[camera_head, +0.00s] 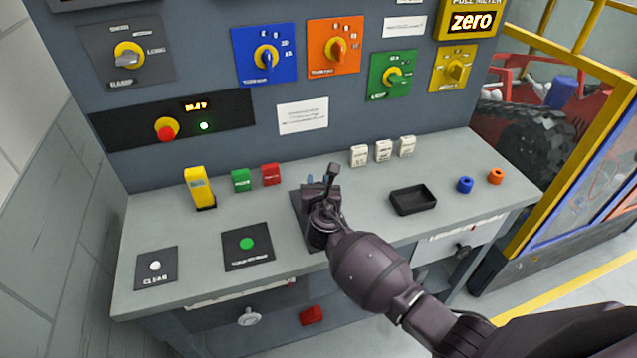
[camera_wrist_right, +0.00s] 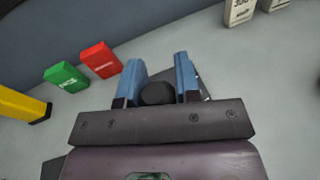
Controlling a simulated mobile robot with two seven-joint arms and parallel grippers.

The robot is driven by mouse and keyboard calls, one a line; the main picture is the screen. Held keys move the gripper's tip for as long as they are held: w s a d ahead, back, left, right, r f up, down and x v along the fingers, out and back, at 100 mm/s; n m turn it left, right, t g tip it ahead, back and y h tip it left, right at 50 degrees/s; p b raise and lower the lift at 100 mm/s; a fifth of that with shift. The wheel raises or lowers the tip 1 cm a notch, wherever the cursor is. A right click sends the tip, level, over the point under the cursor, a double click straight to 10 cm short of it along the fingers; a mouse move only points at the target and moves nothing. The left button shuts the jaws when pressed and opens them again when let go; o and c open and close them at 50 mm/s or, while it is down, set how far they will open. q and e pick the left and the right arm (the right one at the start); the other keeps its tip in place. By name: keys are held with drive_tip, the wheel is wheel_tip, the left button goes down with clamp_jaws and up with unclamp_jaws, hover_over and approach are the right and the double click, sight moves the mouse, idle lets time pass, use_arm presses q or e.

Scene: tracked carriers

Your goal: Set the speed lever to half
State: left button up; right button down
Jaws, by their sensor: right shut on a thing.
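The speed lever's dark base plate (camera_head: 301,204) is set in the middle of the grey console top. My right gripper (camera_head: 320,182) is over it, and my arm hides most of the lever and its scale. In the right wrist view the lever's round black knob (camera_wrist_right: 157,93) is between the two blue fingers of my right gripper (camera_wrist_right: 158,85), which is shut on it. A yellow-framed display (camera_head: 472,22) at the top right reads "zero". My left gripper is not in view.
On the console are a yellow block (camera_head: 199,187), green block (camera_head: 241,180), red block (camera_head: 271,174), several white labelled blocks (camera_head: 383,151), a black tray (camera_head: 413,200) and blue and orange rings (camera_head: 496,176). Black button plates (camera_head: 247,249) lie front left. Rotary knobs (camera_head: 266,56) line the upright panel.

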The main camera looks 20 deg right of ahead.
drive_tip(key=shift+s+a+f, duration=0.2)
drive_tip(key=shift+f, duration=0.35)
drive_tip(key=c, duration=1.1)
unclamp_jaws()
drive_tip(key=shift+w, duration=0.1)
drive_tip(key=shift+o, duration=1.1)
drive_tip(key=shift+w+r, duration=0.15)
drive_tip(key=shift+r, duration=0.15)
drive_tip(key=v, duration=1.1)
drive_tip(key=shift+p, duration=0.4)
